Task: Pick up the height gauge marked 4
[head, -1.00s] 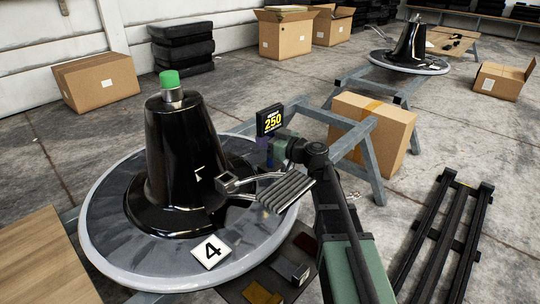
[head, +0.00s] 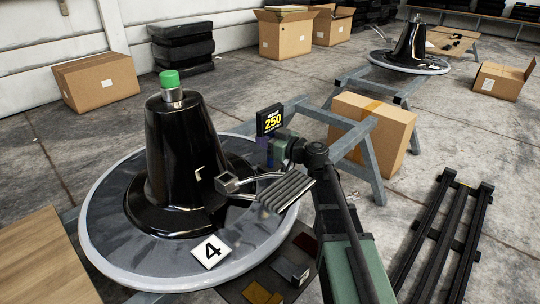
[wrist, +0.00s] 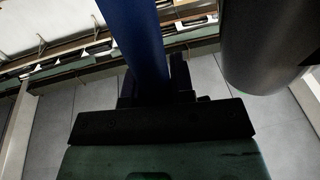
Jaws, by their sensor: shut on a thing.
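My gripper (head: 268,152) is at the right rim of the round grey chair base (head: 105,248). It is shut on a blue upright post, which I take to be the height gauge; the post (wrist: 138,35) rises from between the jaws in the wrist view. In the head view a black plate reading 250 (head: 270,121) shows just above the gripper, in line with the post. I cannot see a 4 on the post. The foot of the post is hidden.
A black cone with a green cap (head: 169,79) rises from the base. A footrest (head: 286,191) on metal arms is close below my gripper. A grey trestle (head: 350,150) and a cardboard box (head: 385,125) stand behind. A black rack (head: 445,235) lies at the right.

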